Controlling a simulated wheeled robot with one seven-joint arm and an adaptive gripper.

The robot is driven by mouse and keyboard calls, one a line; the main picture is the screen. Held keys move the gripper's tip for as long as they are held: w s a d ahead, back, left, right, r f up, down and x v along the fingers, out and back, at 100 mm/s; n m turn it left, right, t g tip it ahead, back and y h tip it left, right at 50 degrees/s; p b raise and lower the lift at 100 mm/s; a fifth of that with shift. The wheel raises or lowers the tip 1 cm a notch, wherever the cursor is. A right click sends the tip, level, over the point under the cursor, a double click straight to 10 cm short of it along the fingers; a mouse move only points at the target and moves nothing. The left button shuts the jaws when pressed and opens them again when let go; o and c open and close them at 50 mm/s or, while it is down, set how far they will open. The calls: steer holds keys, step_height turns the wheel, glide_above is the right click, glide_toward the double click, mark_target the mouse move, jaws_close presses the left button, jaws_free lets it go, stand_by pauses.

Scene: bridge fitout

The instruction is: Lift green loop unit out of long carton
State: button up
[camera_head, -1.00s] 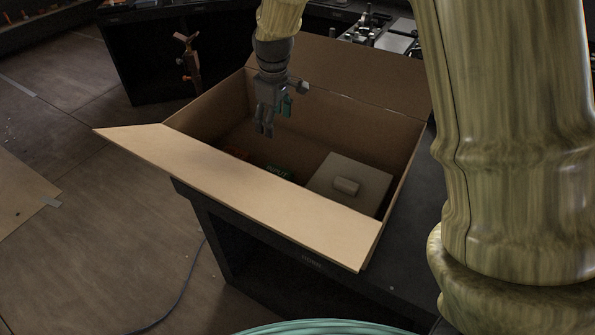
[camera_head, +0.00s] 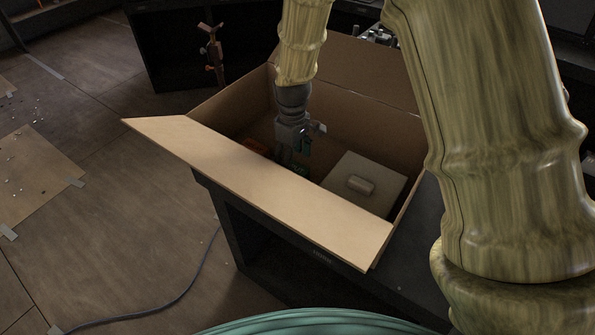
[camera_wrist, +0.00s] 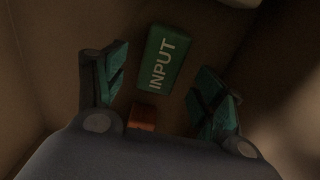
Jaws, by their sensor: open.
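The long carton (camera_head: 262,192) stands open on a dark bench with its near flap folded outward. The green loop unit (camera_wrist: 160,60), a green block marked INPUT, lies inside on the carton floor. In the head view only a bit of its green (camera_head: 300,170) shows beside my gripper. My gripper (camera_head: 291,160) points down inside the carton. In the wrist view my gripper (camera_wrist: 160,92) is open, its fingers apart on either side of the unit's near end and not visibly touching it.
A grey box with a raised handle (camera_head: 362,186) fills the carton's right side. An orange-brown object (camera_head: 257,147) lies at the left of the green unit; an orange piece (camera_wrist: 142,116) also shows between the fingers in the wrist view. The carton walls rise around my gripper.

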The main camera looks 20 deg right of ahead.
mark_target(294, 167)
steer(key=shift+s+f+p, duration=0.1)
steer(key=shift+f+p, duration=0.55)
steer(key=shift+f, duration=1.65)
steer(key=c, duration=1.2)
